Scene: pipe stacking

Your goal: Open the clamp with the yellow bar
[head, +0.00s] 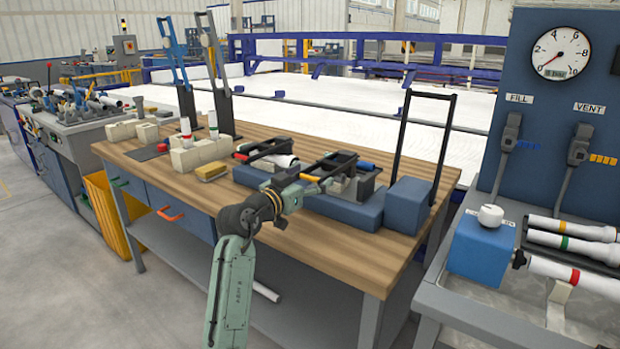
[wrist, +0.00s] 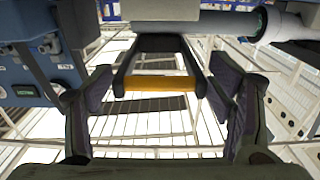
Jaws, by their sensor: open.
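The clamp with the yellow bar (wrist: 160,83) has a black two-sided frame, and its bar spans the middle of the wrist view. In the head view the yellow bar (head: 310,178) shows just beyond my gripper (head: 298,192). My gripper (wrist: 162,98) is open, with one finger on each side of the bar and frame in the wrist view. The fingers look apart from the bar, and nothing is held. The clamp sits on a long blue block (head: 338,208) on the table. My gripper partly hides the near end in the head view.
A second black clamp (head: 265,148) with a white pipe (head: 283,160) lies behind to the left. A black upright frame (head: 398,140) and blue block (head: 408,203) stand at right. Beige blocks (head: 195,156) are at left. The front of the wooden table (head: 335,255) is clear.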

